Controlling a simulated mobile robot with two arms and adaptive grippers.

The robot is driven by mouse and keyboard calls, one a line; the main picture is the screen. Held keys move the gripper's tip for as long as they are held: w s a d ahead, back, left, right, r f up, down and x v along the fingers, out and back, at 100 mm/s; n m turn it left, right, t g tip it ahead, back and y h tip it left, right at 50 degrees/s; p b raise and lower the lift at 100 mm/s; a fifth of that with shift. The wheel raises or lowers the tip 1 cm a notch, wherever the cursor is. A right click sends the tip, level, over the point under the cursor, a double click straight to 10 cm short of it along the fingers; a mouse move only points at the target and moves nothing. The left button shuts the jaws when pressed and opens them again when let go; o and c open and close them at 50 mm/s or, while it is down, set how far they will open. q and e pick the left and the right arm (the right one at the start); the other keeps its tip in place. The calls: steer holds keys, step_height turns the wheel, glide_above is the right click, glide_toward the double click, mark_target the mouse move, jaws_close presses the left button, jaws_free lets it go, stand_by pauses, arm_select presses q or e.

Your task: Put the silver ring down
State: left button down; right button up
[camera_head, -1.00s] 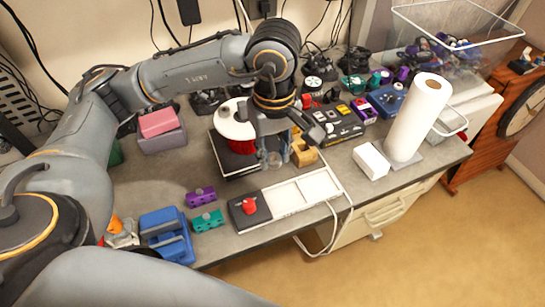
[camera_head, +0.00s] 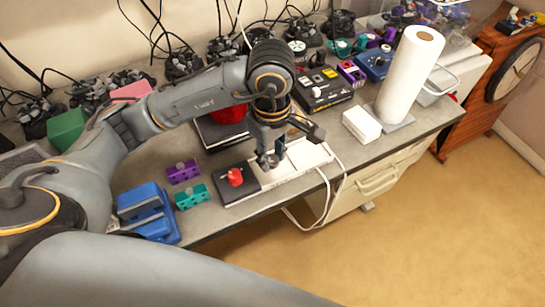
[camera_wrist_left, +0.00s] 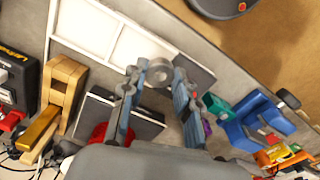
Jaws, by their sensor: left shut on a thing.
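My left gripper (camera_head: 269,161) comes down over the white tray (camera_head: 307,155) and is shut on the silver ring. In the left wrist view the ring (camera_wrist_left: 158,73) is a small grey round piece with a hole, held between the fingertips of the left gripper (camera_wrist_left: 157,76). In the head view the fingers largely hide the ring. The ring appears near where the white compartments meet the black panel (camera_head: 247,189); I cannot tell whether it touches the tray. A red knob (camera_head: 235,177) stands on that panel. My right gripper is not in view.
A teal block (camera_head: 193,197), a purple block (camera_head: 183,171) and a blue holder (camera_head: 146,213) lie left of the tray. A white box (camera_head: 361,125) and a paper towel roll (camera_head: 408,75) stand to the right. A white cable (camera_head: 328,195) hangs over the front edge.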

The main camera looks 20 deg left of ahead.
mark_target(273, 159)
arm_select(q)
steer(key=w+f, duration=0.1)
steer(key=f, duration=0.1)
steer(key=w+a+f+p, duration=0.1)
steer(key=w+f, duration=0.1)
steer(key=f, duration=0.1)
steer(key=f+p, duration=0.2)
steer(key=shift+w+a, duration=0.15)
steer(key=shift+w, duration=0.1)
steer(key=shift+f, duration=0.5)
steer(key=shift+f+b, duration=0.25)
steer(key=shift+b, duration=0.1)
steer(key=c, duration=1)
jaws_free()
steer(key=shift+r, duration=0.1)
